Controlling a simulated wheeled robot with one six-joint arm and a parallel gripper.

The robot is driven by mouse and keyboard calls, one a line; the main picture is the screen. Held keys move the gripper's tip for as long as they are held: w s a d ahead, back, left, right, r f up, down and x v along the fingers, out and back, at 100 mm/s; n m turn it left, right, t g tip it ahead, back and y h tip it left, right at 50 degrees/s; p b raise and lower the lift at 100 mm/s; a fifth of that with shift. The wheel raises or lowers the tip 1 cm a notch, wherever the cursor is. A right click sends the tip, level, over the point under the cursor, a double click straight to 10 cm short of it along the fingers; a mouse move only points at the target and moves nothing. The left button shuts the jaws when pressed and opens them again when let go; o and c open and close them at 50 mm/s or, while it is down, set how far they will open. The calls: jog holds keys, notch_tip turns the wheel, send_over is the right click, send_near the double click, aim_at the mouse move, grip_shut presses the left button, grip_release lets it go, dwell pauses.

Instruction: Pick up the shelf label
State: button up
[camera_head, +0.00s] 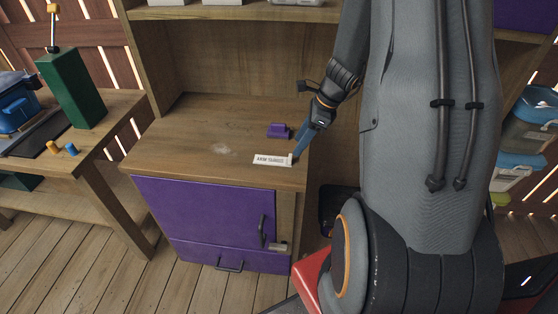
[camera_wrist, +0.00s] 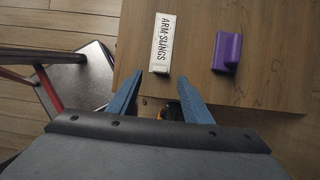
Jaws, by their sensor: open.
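The shelf label (camera_head: 272,160) is a small white block with dark lettering. It lies on the wooden top of the cabinet near its front right edge. In the wrist view the shelf label (camera_wrist: 162,42) reads "ARM SWINGS" and lies ahead of the fingers. My gripper (camera_head: 295,157) is at the label's right end in the head view. In the wrist view my gripper (camera_wrist: 160,92) has its two blue fingers apart, with nothing between them. The label's near end is just beyond the fingertips; whether they touch it cannot be told.
A purple block (camera_head: 278,130) stands behind the label, and to its right in the wrist view (camera_wrist: 227,52). The wooden cabinet top (camera_head: 180,150) is mostly clear on the left. Purple doors (camera_head: 205,215) are below. A side table with a green block (camera_head: 72,88) stands left.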

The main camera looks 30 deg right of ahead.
aim_at(291, 156)
jog(key=shift+p+x, duration=0.75)
jog(key=shift+x, duration=2.65)
jog(key=shift+d, duration=0.1)
jog(key=shift+s, duration=0.1)
jog(key=c, duration=0.7)
